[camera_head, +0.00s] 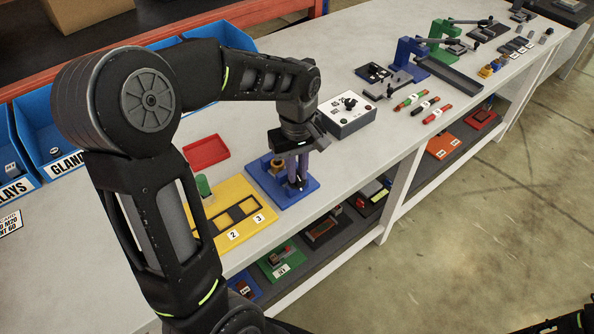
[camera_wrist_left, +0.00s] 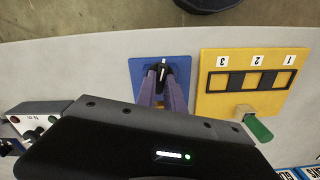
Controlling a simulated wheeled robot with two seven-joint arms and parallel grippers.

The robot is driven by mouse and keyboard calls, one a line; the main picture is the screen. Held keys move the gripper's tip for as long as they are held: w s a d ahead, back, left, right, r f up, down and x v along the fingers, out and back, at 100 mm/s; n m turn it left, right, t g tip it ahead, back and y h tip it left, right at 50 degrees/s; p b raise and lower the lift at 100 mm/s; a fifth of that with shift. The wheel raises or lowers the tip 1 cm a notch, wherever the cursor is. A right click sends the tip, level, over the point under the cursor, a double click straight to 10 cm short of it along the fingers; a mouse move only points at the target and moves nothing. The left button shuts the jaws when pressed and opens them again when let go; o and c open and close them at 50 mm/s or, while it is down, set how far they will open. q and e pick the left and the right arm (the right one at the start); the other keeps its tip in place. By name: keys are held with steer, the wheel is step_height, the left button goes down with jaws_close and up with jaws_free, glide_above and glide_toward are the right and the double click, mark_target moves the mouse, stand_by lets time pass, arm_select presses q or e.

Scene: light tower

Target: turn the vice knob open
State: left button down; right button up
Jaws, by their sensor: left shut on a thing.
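A blue vice plate (camera_head: 312,187) lies on the white bench, right of a yellow numbered board; it also shows in the left wrist view (camera_wrist_left: 140,68). The black vice knob (camera_wrist_left: 161,73) with a light mark stands over the plate. My left gripper (camera_head: 296,180) reaches down over the plate from above. In the left wrist view its two purplish fingers (camera_wrist_left: 163,86) are shut on the knob, one on each side. The gripper body hides the near part of the vice. A brass-coloured round part (camera_head: 277,164) stands on the plate beside the fingers.
The yellow board (camera_head: 232,238) with a green handle (camera_head: 203,185) is close on the left. A red tray (camera_head: 206,151) lies behind it. A grey control box (camera_head: 346,116) stands to the right. Blue bins (camera_head: 60,150) line the back. The bench's front edge is near.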

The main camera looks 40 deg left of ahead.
arm_select(q)
steer(key=shift+n, duration=1.6)
steer(key=c, duration=1.4)
jaws_free()
steer(key=shift+c, duration=0.2)
step_height(320, 180, up, 8)
steer(key=shift+f+b, duration=0.1)
steer(key=shift+b, duration=0.2)
